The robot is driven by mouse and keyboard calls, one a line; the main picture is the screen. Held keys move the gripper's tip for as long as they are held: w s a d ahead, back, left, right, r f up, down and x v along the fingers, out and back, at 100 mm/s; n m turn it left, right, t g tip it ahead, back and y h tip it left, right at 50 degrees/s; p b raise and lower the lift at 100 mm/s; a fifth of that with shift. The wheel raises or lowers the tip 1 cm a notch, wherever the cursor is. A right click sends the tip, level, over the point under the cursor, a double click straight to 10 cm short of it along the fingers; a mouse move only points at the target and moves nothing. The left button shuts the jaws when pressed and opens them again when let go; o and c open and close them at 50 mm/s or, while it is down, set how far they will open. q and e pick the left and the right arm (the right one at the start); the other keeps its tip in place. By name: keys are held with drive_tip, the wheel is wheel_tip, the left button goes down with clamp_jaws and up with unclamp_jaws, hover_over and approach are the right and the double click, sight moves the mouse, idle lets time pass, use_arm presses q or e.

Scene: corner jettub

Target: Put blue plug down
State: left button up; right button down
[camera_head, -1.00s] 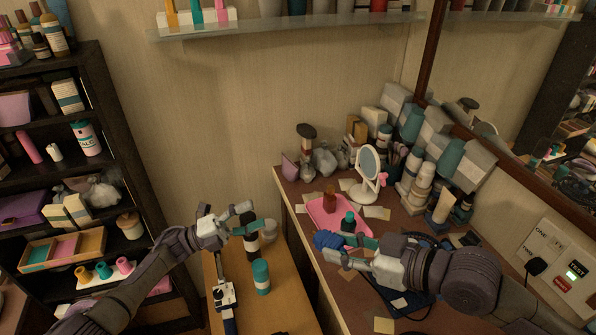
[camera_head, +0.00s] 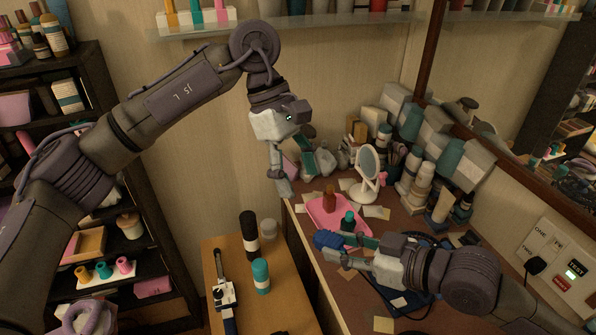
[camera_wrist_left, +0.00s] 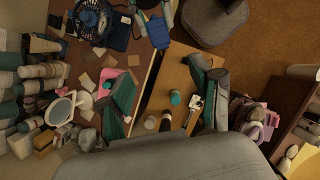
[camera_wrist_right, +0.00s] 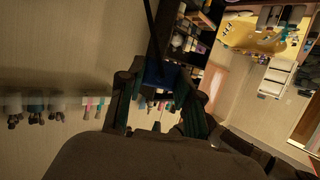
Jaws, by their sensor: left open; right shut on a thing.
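The blue plug (camera_head: 328,240) is held in my right gripper (camera_head: 350,246), above the front left edge of the brown vanity top. In the right wrist view the blue plug (camera_wrist_right: 160,74) sits between the two fingers. It also shows in the left wrist view (camera_wrist_left: 158,32). The plug seems clear of the counter, but the gap is hard to tell. My left gripper (camera_head: 295,178) is open and empty, raised high beside the vanity's back left corner. Its spread fingers frame the left wrist view (camera_wrist_left: 165,98).
A pink tray (camera_head: 318,218) with bottles and a round mirror (camera_head: 368,170) stand behind the plug. Many bottles and boxes crowd the back. The wooden cabinet (camera_head: 285,312) on the left carries several bottles. Paper notes (camera_head: 383,324) lie on the counter.

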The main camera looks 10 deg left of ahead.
sight(319, 232)
use_arm(q)
drive_tip(key=x, duration=1.2)
drive_tip(key=shift+c, duration=0.2)
drive_tip(key=shift+w+r, duration=0.1)
drive_tip(key=c, duration=1.1)
drive_tip(key=shift+c, duration=0.4)
use_arm(e)
drive_tip(key=c, duration=0.7)
unclamp_jaws()
